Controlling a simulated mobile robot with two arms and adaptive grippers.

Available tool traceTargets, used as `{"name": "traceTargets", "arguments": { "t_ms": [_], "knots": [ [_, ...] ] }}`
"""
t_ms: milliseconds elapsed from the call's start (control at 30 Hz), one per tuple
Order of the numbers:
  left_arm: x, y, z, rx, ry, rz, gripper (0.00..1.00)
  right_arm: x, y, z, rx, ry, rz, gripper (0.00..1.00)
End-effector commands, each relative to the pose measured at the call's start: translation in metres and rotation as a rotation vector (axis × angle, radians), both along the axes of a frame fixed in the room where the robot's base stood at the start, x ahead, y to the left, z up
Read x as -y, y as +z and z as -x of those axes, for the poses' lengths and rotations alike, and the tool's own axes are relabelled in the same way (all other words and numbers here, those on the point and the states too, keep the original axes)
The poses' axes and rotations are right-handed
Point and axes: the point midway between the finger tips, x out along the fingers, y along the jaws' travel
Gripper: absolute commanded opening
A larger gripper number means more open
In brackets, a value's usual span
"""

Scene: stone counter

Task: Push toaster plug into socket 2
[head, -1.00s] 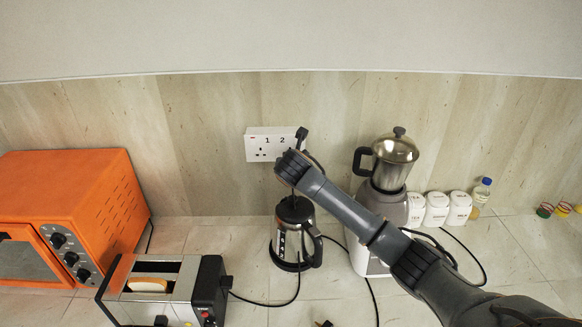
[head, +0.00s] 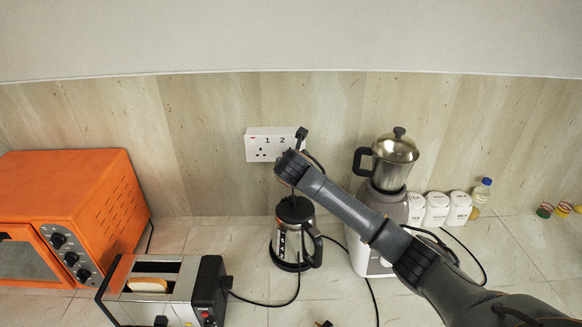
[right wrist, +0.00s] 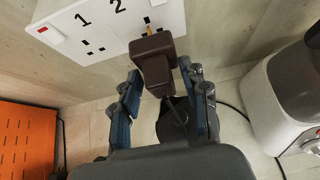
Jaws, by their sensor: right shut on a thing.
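A dark brown plug (right wrist: 155,62) is held by my right gripper (right wrist: 160,85) just below and in front of socket 2 of the white wall socket box (right wrist: 105,27). A brass pin (right wrist: 149,28) shows between the plug's top and the socket face; I cannot tell how far it is in. In the head view the socket box (head: 257,147) is partly covered by my right arm, and the plug is hidden. The toaster (head: 160,290), with bread in its slot, stands at the lower left with a black cord running right. My left gripper is not in view.
A French press (head: 288,243) stands under my right arm. A blender (head: 388,170) is close to its right, with white canisters (head: 437,208) and a bottle (head: 482,192) beyond. An orange oven (head: 75,200) fills the left. The wall left of the sockets is clear.

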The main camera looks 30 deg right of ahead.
Motion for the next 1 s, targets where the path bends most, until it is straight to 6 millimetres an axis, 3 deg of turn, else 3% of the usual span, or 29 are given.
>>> {"name": "traceTargets", "arguments": {
  "t_ms": [1000],
  "knots": [
    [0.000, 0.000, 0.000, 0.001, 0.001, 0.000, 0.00, 0.010, 0.000, -0.022, 0.000, 0.000, 0.000, 0.12]
  ]
}}
